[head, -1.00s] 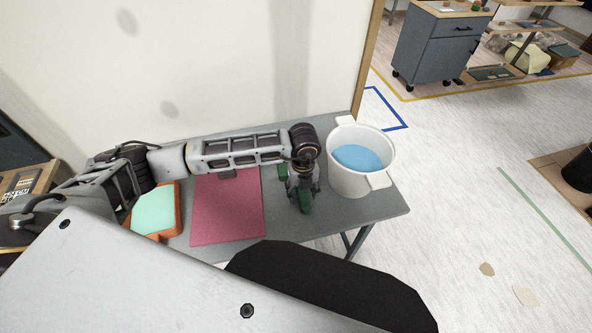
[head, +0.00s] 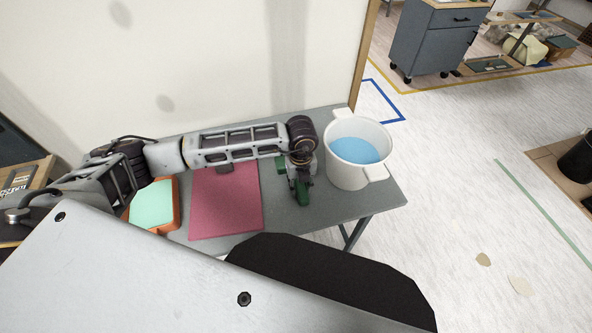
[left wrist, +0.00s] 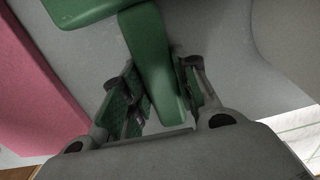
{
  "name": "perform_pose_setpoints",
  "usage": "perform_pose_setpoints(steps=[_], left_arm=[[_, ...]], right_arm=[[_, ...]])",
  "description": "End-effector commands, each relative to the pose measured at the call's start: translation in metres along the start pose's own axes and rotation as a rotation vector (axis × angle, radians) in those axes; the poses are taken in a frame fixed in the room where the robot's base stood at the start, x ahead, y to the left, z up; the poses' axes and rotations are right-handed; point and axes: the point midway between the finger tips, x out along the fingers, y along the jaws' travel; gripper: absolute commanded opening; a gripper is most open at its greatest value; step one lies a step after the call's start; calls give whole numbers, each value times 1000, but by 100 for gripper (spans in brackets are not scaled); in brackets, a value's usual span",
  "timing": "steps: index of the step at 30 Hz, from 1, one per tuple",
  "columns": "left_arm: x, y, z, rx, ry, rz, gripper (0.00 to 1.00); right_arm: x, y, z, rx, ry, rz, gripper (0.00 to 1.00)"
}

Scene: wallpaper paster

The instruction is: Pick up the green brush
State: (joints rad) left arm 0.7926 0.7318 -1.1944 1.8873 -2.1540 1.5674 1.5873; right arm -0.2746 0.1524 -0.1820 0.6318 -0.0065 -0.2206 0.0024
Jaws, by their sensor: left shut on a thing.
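The green brush (head: 303,196) is on the grey table, between the pink sheet and the white bucket. My left gripper (head: 301,178) points down over it, with its fingers on both sides of the handle. In the left wrist view, the brush (left wrist: 150,45) runs between the two fingers of the left gripper (left wrist: 160,78), which is shut on it. The wider part of the brush lies beyond the fingertips. I cannot tell whether the brush is clear of the table. My right gripper is not in view.
A white bucket (head: 345,175) with blue liquid (head: 354,150) stands close to the right of the gripper. A pink sheet (head: 225,203) and an orange tray with a mint-green top (head: 153,205) lie to the left. A pale wall rises behind the table (head: 340,202).

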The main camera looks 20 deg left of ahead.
Motion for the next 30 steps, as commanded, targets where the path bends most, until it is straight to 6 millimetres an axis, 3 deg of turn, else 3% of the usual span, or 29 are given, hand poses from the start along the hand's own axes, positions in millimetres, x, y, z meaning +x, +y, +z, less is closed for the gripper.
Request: perform_pose_setpoints(steps=[8, 24, 30], left_arm=[[-10, 0, 0, 1, -1, -1, 6], [-82, 0, 1, 0, -2, -1, 6], [-98, 0, 0, 0, -1, -1, 6]], right_arm=[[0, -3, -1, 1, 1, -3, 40], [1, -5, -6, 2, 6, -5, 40], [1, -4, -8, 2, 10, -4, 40]])
